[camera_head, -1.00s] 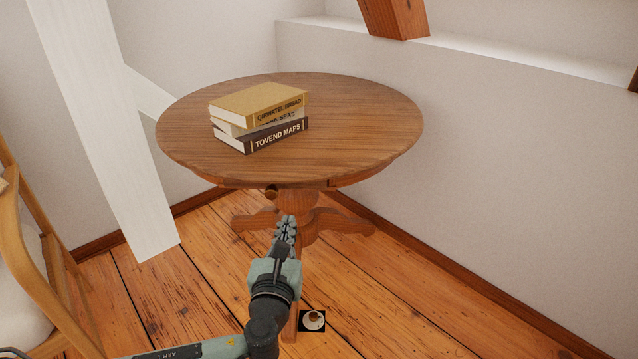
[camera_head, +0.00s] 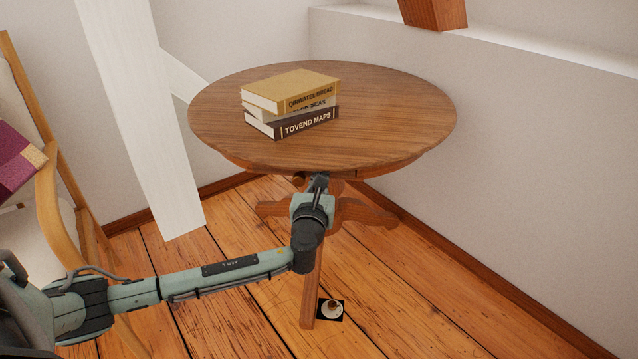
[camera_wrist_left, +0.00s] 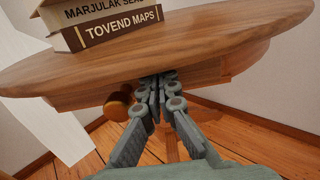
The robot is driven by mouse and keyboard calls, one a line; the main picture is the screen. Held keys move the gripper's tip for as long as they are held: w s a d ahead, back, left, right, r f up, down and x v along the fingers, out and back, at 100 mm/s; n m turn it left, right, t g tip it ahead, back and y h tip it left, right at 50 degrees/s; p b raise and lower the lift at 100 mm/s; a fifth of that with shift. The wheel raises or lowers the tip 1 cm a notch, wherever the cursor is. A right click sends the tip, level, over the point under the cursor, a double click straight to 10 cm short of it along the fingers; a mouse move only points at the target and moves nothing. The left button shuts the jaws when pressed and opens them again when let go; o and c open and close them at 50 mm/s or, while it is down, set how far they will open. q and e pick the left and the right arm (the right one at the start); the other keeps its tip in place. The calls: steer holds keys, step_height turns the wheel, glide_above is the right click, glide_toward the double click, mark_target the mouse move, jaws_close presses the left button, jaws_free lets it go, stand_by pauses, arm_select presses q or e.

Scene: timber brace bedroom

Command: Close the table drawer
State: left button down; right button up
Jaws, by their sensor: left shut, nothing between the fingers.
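The round wooden table (camera_head: 400,135) has a drawer (camera_wrist_left: 80,99) under its top edge, with a round wooden knob (camera_wrist_left: 117,106). The knob also shows in the head view (camera_head: 298,180). How far the drawer stands out is hard to tell, as the tabletop and my gripper cover part of it. My left gripper (camera_wrist_left: 160,88) is shut and empty, with its fingertips just right of the knob, close under the table edge. Whether the fingertips touch the drawer front is unclear. In the head view the left gripper (camera_head: 319,182) is partly hidden by its own wrist.
A stack of books (camera_head: 290,103) lies on the tabletop. A white timber brace (camera_head: 140,110) stands left of the table, and a wooden chair (camera_head: 50,215) is further left. A cup and saucer (camera_head: 331,308) show low down near the table leg. The floor at right is clear.

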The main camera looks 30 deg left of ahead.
arm_select(q)
steer(key=shift+w, duration=0.1)
steer(key=x, duration=0.4)
steer(key=shift+w+a, duration=0.1)
steer(key=shift+w, duration=0.05)
steer(key=shift+a+r, duration=0.1)
steer(key=shift+r, duration=0.05)
arm_select(e)
steer(key=shift+s+a+r, duration=0.2)
steer(key=shift+s+r, duration=0.05)
steer(key=shift+r, duration=0.3)
arm_select(q)
steer(key=shift+w, duration=0.1)
arm_select(e)
steer(key=shift+f, duration=0.1)
steer(key=shift+s+d, duration=0.1)
